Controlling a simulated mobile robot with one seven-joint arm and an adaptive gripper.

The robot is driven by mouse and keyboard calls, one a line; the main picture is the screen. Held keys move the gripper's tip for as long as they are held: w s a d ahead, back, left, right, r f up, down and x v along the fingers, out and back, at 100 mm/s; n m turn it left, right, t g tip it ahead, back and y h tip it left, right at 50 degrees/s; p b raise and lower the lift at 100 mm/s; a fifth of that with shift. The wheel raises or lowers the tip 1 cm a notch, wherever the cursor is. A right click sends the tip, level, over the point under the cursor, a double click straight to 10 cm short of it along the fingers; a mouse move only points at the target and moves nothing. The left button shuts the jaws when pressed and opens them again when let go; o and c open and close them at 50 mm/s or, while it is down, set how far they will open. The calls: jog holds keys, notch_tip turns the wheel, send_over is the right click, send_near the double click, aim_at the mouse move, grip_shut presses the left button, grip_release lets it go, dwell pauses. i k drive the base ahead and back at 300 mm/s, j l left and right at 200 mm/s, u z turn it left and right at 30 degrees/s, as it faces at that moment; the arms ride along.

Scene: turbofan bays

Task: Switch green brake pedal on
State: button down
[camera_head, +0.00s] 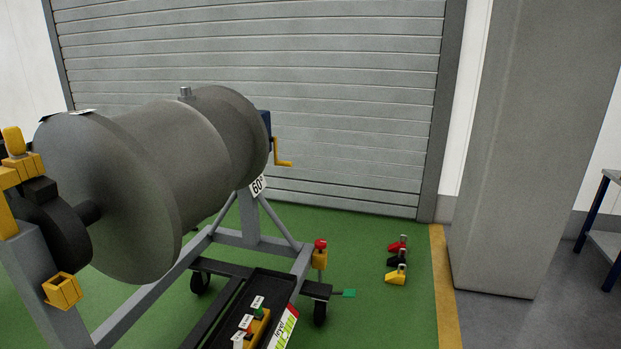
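The green brake pedal (348,293) is a small flat green tab. It sticks out to the right near the black caster (320,312) at the right corner of the grey engine stand (250,240). It looks roughly level, but it is too small to tell whether it is on or off. My gripper is not in view.
A large grey turbofan drum (150,190) lies on the stand. A yellow post with a red knob (320,255) stands above the caster. Red, black and yellow chocks (397,263) lie on the green floor to the right. A grey pillar (525,150) stands further right.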

aim_at(347, 293)
jog(key=i+l, duration=0.1)
jog(key=l, duration=0.35)
jog(key=i+l+u, duration=0.1)
jog(key=l, duration=0.35)
jog(key=i+l, duration=0.15)
jog(key=l, duration=0.3)
jog(key=i+l+u, duration=0.1)
jog(key=l, duration=0.35)
jog(key=i+l+u, duration=0.1)
jog(key=i+l, duration=0.35)
jog(key=l, duration=0.2)
jog(key=i+l+u, duration=0.15)
jog(key=i+u, duration=0.1)
jog(key=i, duration=0.45)
jog(key=i+l, duration=0.15)
jog(key=i, duration=0.35)
jog(key=u, duration=0.05)
